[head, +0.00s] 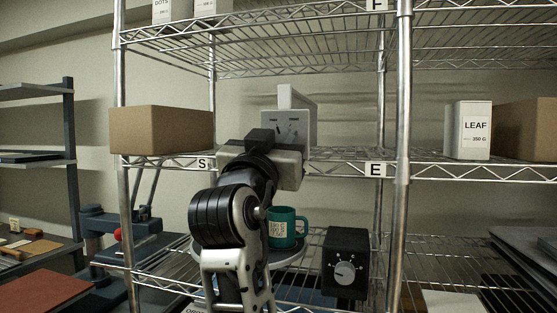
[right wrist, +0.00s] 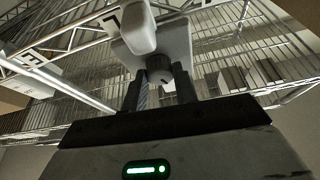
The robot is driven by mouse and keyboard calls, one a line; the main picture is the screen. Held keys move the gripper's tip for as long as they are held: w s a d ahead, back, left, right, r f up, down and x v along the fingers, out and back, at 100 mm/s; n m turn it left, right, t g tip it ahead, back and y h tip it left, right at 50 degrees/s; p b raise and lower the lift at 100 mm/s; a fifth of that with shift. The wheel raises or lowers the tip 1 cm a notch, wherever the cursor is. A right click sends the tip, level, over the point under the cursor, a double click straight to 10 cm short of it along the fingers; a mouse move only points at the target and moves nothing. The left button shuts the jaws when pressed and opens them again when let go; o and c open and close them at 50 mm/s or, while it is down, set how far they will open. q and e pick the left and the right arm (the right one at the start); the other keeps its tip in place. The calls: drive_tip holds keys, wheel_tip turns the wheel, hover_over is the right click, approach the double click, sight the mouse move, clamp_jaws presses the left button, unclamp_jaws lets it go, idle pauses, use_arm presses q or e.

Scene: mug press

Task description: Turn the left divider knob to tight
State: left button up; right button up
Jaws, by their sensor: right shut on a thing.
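The divider (head: 297,98) is a light grey upright piece on the middle shelf, with a front plate bearing dark markings. It also shows in the right wrist view (right wrist: 178,42). Its dark ridged knob (right wrist: 159,72) shows there, between the two fingers of my right gripper (right wrist: 160,88). The gripper is shut on the knob. In the head view my right gripper (head: 275,148) is in front of the divider and hides the knob, so the knob's setting cannot be read there. My left gripper is in neither view.
A cardboard box (head: 161,130) stands left of the divider on the middle shelf. A white LEAF box (head: 468,130) stands farther right. Below are a green mug (head: 282,228) and a black dial box (head: 345,263), close to my right arm. A shelf post (head: 403,150) stands right.

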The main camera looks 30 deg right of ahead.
drive_tip(key=m+b, duration=0.1)
drive_tip(key=m+g+b, duration=0.1)
drive_tip(key=m, duration=0.1)
drive_tip(key=m+g+h+b, duration=0.1)
drive_tip(key=shift+a+f, duration=0.15)
drive_tip(key=shift+f, duration=0.1)
drive_tip(key=m+g+b, duration=0.1)
drive_tip(key=m, duration=0.1)
drive_tip(key=m+b, duration=0.1)
drive_tip(key=m, duration=0.1)
drive_tip(key=shift+w+r+g+h, duration=0.1)
drive_tip(key=shift+r+g+h, duration=0.1)
drive_tip(key=shift+g+h, duration=0.2)
drive_tip(key=m, duration=0.1)
drive_tip(key=m+g, duration=0.1)
drive_tip(key=m, duration=0.1)
drive_tip(key=shift+a+r+g, duration=0.1)
drive_tip(key=shift+r+g, duration=0.05)
drive_tip(key=shift+g, duration=0.15)
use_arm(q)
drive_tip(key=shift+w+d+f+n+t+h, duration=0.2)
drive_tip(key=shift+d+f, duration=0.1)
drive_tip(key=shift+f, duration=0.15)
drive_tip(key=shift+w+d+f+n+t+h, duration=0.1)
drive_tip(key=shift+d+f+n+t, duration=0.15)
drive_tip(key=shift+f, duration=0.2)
use_arm(e)
drive_tip(key=shift+w+r+m+g, duration=0.1)
drive_tip(key=shift+m+g, duration=0.5)
drive_tip(key=shift+m, duration=1.5)
